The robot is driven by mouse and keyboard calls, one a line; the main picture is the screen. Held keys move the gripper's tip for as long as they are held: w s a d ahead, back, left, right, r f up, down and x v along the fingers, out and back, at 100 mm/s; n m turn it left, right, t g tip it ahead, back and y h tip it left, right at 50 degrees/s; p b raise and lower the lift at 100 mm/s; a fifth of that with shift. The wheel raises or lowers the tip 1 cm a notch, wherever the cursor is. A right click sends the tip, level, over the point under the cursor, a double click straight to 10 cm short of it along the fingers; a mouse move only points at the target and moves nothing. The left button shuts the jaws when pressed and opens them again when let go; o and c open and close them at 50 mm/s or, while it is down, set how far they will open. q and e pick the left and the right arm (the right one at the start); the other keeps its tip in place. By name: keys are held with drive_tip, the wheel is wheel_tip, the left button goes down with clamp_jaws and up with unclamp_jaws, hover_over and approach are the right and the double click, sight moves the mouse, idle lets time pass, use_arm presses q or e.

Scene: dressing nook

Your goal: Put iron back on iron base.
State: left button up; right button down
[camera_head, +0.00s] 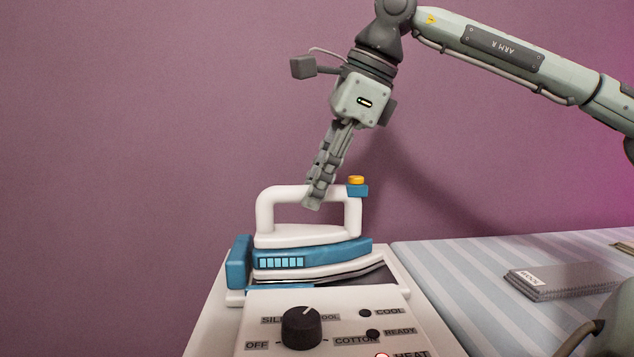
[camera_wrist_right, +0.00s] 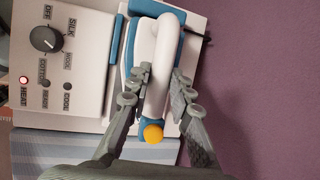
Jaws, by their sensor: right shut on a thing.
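The iron (camera_head: 312,262) is white and blue with a white loop handle and a yellow button on top. In the head view it sits over the iron base (camera_head: 236,298), a white stand with blue parts; a narrow dark gap or edge shows under its raised right end, and I cannot tell whether it rests fully. My right gripper (camera_head: 314,200) comes from above and is shut on the iron's handle. In the right wrist view the fingers (camera_wrist_right: 160,88) lie on both sides of the white handle (camera_wrist_right: 158,75). My left gripper is not in view.
A control panel (camera_head: 262,335) with a black dial (camera_head: 302,328) stands in front of the iron, with a lit red HEAT light (camera_wrist_right: 23,79). A striped ironing board (camera_head: 455,270) lies to the right, with a grey labelled pad (camera_head: 560,281). A plain purple wall is behind.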

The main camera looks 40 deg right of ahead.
idle(0.3)
drive_tip(key=c, duration=1.3)
unclamp_jaws()
drive_tip(key=shift+f, duration=0.1)
drive_tip(key=v, duration=1.2)
drive_tip(key=shift+a, duration=0.1)
